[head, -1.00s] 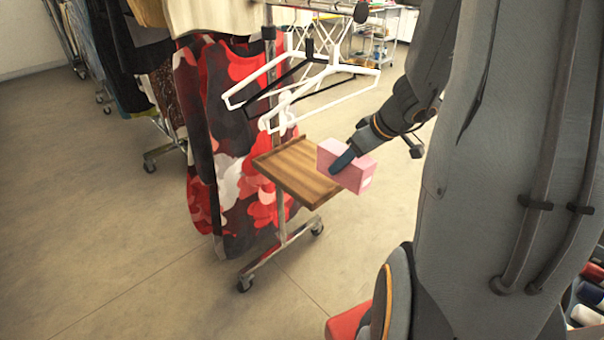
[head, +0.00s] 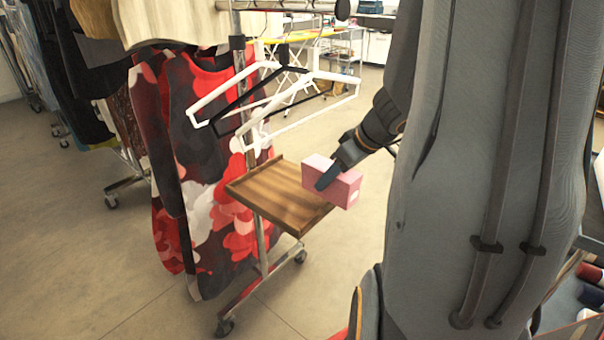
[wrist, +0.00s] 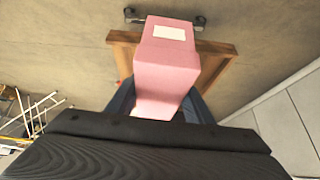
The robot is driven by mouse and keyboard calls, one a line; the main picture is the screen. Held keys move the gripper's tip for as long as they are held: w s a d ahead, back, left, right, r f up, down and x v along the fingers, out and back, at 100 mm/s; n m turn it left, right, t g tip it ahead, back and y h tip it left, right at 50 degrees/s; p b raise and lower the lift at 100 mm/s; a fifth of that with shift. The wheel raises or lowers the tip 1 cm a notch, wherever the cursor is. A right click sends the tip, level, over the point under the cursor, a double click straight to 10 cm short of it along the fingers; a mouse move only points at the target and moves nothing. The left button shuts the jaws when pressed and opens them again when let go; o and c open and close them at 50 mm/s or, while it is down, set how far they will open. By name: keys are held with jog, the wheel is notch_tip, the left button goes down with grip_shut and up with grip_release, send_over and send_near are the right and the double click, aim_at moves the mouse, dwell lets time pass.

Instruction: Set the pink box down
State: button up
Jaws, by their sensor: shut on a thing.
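The pink box (head: 347,188) is held in my gripper (head: 328,176), which is shut on it at the right edge of the wooden shelf (head: 268,190). In the head view the box overlaps the shelf's right end; I cannot tell whether it touches the shelf. In the wrist view the pink box (wrist: 165,62), with a white label on it, sits between the fingers of my gripper (wrist: 160,108). The wooden shelf (wrist: 222,50) shows behind and below it. The shelf top in the head view looks bare.
White and black hangers (head: 300,78) hang from the rail just above the shelf. A red patterned garment (head: 205,150) hangs left of it. The rack's wheeled base (head: 258,290) stands on open floor. A yellow-topped table (head: 305,36) is farther back.

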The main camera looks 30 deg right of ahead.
aim_at(310, 158)
jog(key=w+a, duration=0.1)
jog(key=w, duration=0.1)
jog(key=w+a+p, duration=0.1)
jog(key=w, duration=0.2)
jog(key=w+a+p, duration=0.1)
jog(key=w, duration=0.2)
jog(key=x, duration=0.2)
jog(key=shift+d+f, duration=0.1)
jog(key=shift+f, duration=0.8)
jog(key=shift+f+b, duration=0.15)
jog(key=shift+b, duration=0.15)
jog(key=o, duration=1.1)
jog(key=shift+o, duration=0.2)
jog(key=shift+p, duration=0.35)
